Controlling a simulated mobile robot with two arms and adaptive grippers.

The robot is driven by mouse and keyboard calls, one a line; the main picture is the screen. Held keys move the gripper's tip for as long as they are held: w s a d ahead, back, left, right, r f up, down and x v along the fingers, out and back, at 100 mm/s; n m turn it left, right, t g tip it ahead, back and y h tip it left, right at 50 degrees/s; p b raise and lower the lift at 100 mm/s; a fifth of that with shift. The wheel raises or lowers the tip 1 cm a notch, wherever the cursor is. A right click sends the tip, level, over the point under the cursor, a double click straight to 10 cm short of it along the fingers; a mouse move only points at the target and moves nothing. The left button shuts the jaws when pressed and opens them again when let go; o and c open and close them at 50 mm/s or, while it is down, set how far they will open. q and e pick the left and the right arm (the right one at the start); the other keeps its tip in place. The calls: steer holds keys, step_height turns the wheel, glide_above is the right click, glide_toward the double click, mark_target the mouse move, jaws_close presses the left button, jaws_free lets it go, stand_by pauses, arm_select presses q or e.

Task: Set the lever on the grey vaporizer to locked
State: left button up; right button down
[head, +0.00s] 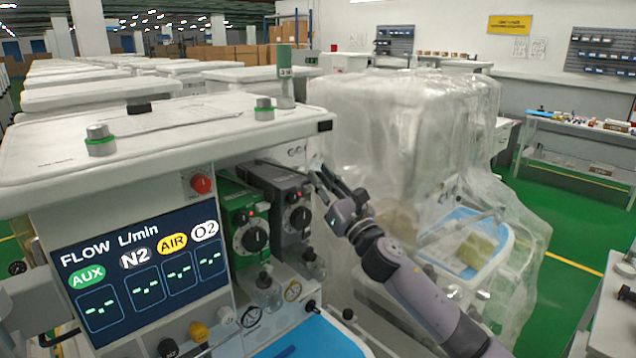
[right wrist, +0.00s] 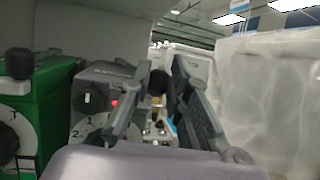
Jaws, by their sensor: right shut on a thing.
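The grey vaporizer (head: 272,178) stands right of the green vaporizer (head: 232,198) under the cart top. Its dark lever (head: 285,167) runs along the top toward the right, and its end is by my right gripper (head: 319,176). In the right wrist view the grey vaporizer (right wrist: 100,72) is at left. The lever's black knob (right wrist: 158,82) sits between the two fingers of my right gripper (right wrist: 163,70), which is shut on it. The lever's lock marking cannot be read. My left gripper is not in view.
The flow display (head: 145,275) and a red knob (head: 201,184) are left of the vaporizers. A plastic-covered cart (head: 390,120) stands close on the right, beside my right arm. A blue work surface (head: 318,338) lies below.

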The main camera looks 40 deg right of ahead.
steer(key=c, duration=1.8)
jaws_free()
steer(key=shift+s+d, duration=0.1)
steer(key=shift+d, duration=0.15)
steer(key=shift+a, duration=0.1)
steer(key=shift+s+f, duration=0.1)
steer(key=v, duration=1.1)
steer(key=shift+s+f, duration=0.1)
steer(key=shift+s, duration=0.3)
